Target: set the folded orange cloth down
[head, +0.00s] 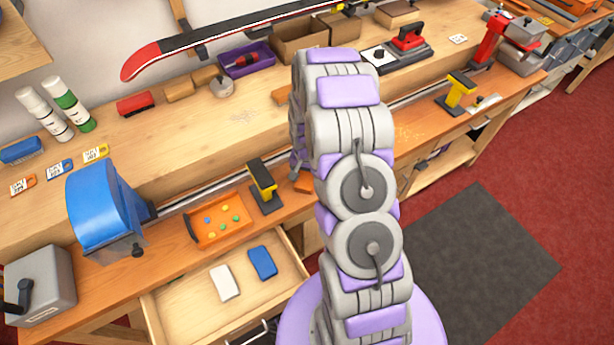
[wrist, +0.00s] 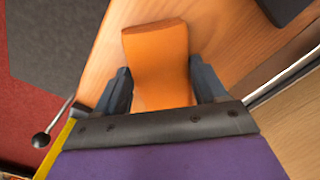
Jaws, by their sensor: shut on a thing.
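The folded orange cloth (wrist: 160,62) is between the two dark fingers of my gripper (wrist: 164,86) in the wrist view, and the gripper is shut on it. The cloth's far end sticks out past the fingertips, over the wooden bench top (wrist: 118,50). I cannot tell whether it touches the wood. In the head view a small part of the cloth (head: 304,184) shows at the bench's front strip, left of my arm. My arm hides most of the gripper there.
Left of the cloth stand a black-and-yellow clamp block (head: 264,188) and an orange tray (head: 222,224) with small coloured pieces. An open drawer (head: 188,292) below holds a white and a blue block. A metal rail (head: 205,194) runs behind. A blue vise-like device (head: 103,212) stands farther left.

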